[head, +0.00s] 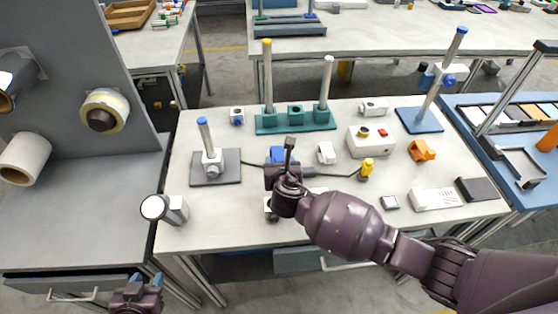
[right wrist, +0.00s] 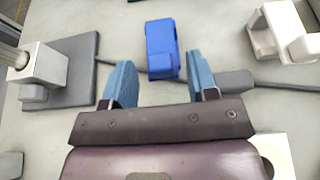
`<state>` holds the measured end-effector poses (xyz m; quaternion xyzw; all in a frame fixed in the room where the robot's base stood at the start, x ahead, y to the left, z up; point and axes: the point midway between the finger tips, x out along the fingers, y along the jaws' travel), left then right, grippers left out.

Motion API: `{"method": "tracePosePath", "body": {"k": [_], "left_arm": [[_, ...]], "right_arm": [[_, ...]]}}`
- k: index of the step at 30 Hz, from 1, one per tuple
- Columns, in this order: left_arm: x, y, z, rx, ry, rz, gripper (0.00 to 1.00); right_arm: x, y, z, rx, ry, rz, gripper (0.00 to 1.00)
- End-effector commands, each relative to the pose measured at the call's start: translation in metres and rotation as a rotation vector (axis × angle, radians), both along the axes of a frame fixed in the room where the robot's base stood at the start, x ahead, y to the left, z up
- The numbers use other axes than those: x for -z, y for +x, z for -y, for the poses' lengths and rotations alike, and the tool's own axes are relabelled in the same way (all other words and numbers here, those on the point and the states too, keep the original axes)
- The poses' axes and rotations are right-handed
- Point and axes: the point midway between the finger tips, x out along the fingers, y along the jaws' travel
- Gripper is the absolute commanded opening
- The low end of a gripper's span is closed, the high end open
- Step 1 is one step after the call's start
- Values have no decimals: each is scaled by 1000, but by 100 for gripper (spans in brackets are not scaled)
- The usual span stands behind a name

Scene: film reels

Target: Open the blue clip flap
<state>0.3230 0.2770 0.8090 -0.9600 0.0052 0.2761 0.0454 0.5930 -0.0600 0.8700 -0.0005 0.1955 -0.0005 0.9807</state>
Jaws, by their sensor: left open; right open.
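The blue clip (head: 277,153) lies on the table just beyond my right gripper, which partly hides it in the head view. In the right wrist view the blue clip (right wrist: 161,48) sits ahead of and between the two blue fingers, apart from them. I cannot tell how its flap stands. My right gripper (right wrist: 160,82) is open and empty, pointing down at the table. My left gripper (head: 138,292) is at the lower left in the head view, off the table's front left corner; its fingers are blue and nothing is seen in them.
A grey base with a post (head: 228,170) stands left of the clip. A teal stand with two posts (head: 295,122) is behind it. A white clip (head: 326,153) and a yellow piece (head: 367,168) are to the right. A dark cable (right wrist: 120,62) runs beside the clip.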

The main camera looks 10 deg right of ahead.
Motion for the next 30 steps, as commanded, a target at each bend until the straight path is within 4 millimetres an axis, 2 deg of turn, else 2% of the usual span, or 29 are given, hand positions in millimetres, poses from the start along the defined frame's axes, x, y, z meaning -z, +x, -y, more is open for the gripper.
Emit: {"method": "tracePosePath", "body": {"k": [6, 17, 27, 30], "left_arm": [[4, 2, 0, 1, 0, 1, 43], [3, 5, 0, 4, 1, 7, 43], [3, 4, 0, 3, 2, 6, 43], [4, 3, 0, 2, 1, 4, 43]], "right_arm": [[8, 17, 0, -1, 0, -1, 53], [8, 21, -1, -1, 2, 0, 53], [9, 20, -1, -1, 2, 0, 1], [9, 20, -1, -1, 2, -1, 0]]}}
